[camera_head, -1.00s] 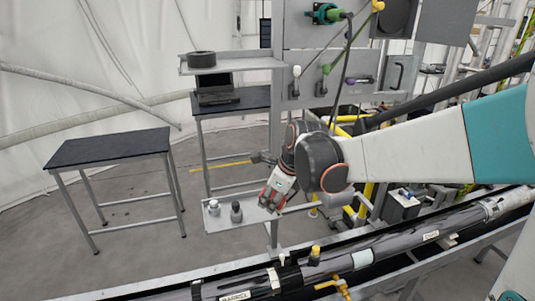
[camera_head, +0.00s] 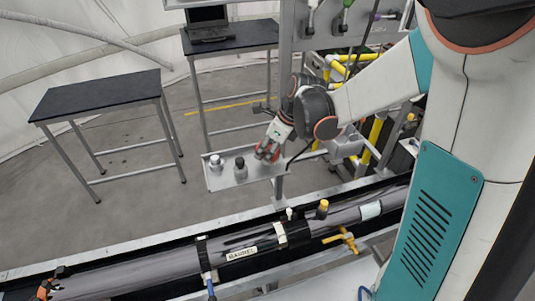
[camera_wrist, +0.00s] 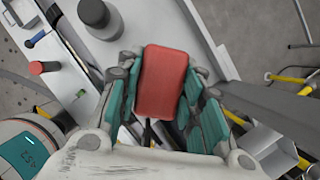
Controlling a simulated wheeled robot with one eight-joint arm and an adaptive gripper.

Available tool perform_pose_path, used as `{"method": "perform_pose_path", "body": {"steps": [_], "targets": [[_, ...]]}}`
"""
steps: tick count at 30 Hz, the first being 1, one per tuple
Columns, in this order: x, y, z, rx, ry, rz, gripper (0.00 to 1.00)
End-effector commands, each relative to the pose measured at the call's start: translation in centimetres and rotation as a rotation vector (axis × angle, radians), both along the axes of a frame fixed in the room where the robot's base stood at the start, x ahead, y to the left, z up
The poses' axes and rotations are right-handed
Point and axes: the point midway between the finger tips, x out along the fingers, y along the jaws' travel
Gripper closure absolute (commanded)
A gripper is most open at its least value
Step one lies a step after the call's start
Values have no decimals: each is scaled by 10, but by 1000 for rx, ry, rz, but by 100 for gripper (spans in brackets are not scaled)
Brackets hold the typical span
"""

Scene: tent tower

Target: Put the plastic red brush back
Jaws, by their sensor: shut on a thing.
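The red brush (camera_wrist: 162,80) is between the teal-padded fingers of my gripper (camera_wrist: 163,92) in the wrist view. The fingers are shut on its sides, and its red block face shows while a dark part runs down toward the palm. In the head view my gripper (camera_head: 267,153) points down at the right end of a small grey shelf tray (camera_head: 222,184). The brush is hard to tell from the fingers there. I cannot tell whether the brush touches the tray.
A pale-topped bottle (camera_head: 216,162) and a dark bottle (camera_head: 240,169) stand on the tray, left of my gripper. A metal post is close on the right. A long pipe (camera_head: 155,273) runs in front. A dark-topped table (camera_head: 98,95) stands left, and a laptop (camera_head: 207,25) sits behind.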

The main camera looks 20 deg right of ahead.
Motion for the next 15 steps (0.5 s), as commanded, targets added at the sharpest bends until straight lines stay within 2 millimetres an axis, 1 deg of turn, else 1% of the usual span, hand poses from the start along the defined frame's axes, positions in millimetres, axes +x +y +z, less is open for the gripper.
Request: {"method": "perform_pose_path", "body": {"steps": [1,5,14,15], "targets": [[1,0,-8,0,0,0,85],[1,0,-20,0,0,0,85],[0,0,-21,0,0,0,85],[0,0,-22,0,0,0,63]]}}
